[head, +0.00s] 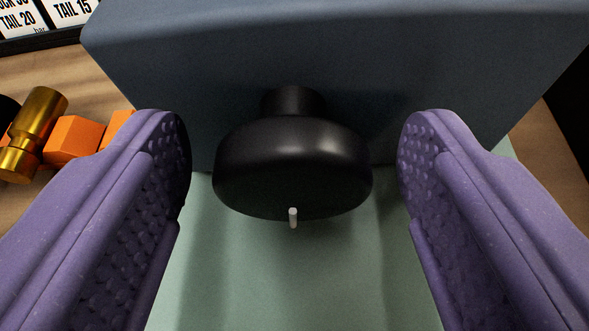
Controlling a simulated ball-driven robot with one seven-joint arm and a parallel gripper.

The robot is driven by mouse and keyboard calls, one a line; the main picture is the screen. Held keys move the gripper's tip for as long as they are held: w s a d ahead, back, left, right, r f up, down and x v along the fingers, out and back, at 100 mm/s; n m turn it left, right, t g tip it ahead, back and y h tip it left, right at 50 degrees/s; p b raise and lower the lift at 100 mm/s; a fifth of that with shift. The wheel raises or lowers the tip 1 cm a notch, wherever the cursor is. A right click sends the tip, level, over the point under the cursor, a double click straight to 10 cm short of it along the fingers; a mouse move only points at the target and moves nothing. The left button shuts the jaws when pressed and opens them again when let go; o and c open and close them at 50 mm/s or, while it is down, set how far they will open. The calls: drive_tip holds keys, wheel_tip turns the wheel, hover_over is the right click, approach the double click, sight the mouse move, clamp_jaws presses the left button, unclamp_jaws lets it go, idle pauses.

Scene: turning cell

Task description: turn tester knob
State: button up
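The tester knob (292,165) is a round black knob on a short black neck, in the middle of the head view. A small white pointer mark (293,217) shows at its lower edge. The knob sticks out from the front of a dark blue-grey tester box (350,50). My gripper (292,150) is open, with one purple padded finger on each side of the knob. A gap shows between each fingertip and the knob, so neither finger appears to touch it.
A pale green surface (290,285) lies below the knob. At the left, orange blocks (75,139) and a brass cylindrical part (32,130) lie on a wooden table (80,75), close to the left finger. A sign with printed labels (70,12) stands at the top left.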

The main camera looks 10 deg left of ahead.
drive_tip(key=p+v, duration=0.2)
drive_tip(key=v, duration=0.5)
drive_tip(key=shift+s+r, duration=0.15)
drive_tip(key=shift+s, duration=0.2)
idle(1.6)
